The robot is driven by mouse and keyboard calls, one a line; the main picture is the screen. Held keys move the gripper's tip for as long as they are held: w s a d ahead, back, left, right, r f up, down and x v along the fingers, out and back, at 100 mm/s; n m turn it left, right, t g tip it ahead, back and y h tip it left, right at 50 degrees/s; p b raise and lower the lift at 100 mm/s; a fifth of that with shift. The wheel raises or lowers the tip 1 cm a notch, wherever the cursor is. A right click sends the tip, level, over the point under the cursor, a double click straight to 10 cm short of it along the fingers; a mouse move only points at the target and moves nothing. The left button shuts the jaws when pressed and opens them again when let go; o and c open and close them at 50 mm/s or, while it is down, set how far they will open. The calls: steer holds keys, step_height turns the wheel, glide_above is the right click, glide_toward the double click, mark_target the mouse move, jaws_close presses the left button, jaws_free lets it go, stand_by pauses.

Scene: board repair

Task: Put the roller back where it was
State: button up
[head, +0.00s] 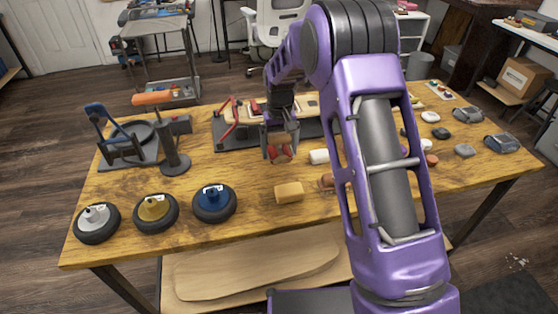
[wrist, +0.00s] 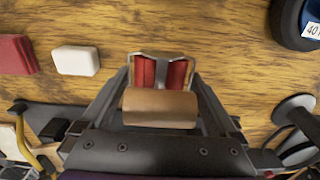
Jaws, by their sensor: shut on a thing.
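My gripper (head: 279,152) hangs over the middle of the table, in front of the long board. In the wrist view my gripper (wrist: 161,75) points down, with red parts at its tips. It is shut on the roller, whose tan-brown cylinder (wrist: 160,108) lies crosswise between the fingers. In the head view the cylinder is mostly hidden by my gripper. I cannot tell how far the roller is above the table.
Three wheels, one of them a blue-hubbed wheel (head: 214,203), lie front left. An orange-topped stand (head: 174,155) is on the left. Bare wood (head: 235,170) shows between.

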mark_target(280, 169)
steer(key=shift+f, duration=2)
steer(key=shift+f+b, duration=0.15)
steer(key=shift+b, duration=0.15)
steer(key=shift+f, duration=0.2)
steer(key=shift+s+f+b, duration=0.1)
steer(key=shift+f+b, duration=0.2)
steer(key=shift+f, duration=0.05)
steer(key=c, duration=0.6)
steer(key=o, duration=1.4)
steer(key=shift+f, duration=0.1)
step_height(280, 169, up, 14)
steer(key=shift+f+p, duration=0.2)
steer(key=shift+p, duration=0.95)
